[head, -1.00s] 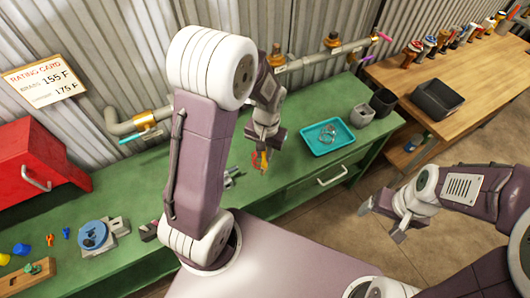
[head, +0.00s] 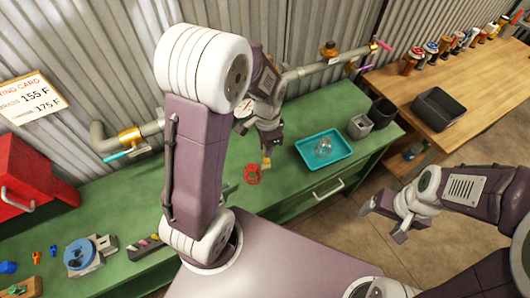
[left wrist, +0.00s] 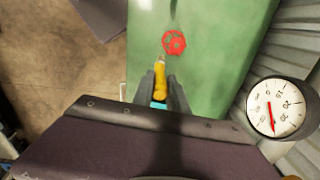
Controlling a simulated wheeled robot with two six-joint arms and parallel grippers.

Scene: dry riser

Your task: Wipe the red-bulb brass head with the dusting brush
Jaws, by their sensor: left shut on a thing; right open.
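My left gripper (head: 267,150) is shut on a small yellow thing (head: 266,162) above the green bench. In the left wrist view the yellow thing (left wrist: 160,78) points away from the fingers (left wrist: 161,92) and has a blue part between them. I cannot tell whether it is the dusting brush. A red handwheel-like thing (head: 252,174) shows just beyond the yellow tip, apart from it, and also in the left wrist view (left wrist: 174,42). I cannot make out a red-bulb brass head. My right gripper (head: 385,215) is open and empty at the right, over the floor.
A pipe with brass fittings (head: 130,139) runs along the corrugated wall. A dial gauge (left wrist: 276,107) shows in the left wrist view. The bench also holds a teal tray (head: 323,149), grey bins (head: 360,127) and a blue round fixture (head: 80,254). My left arm hides the bench's middle.

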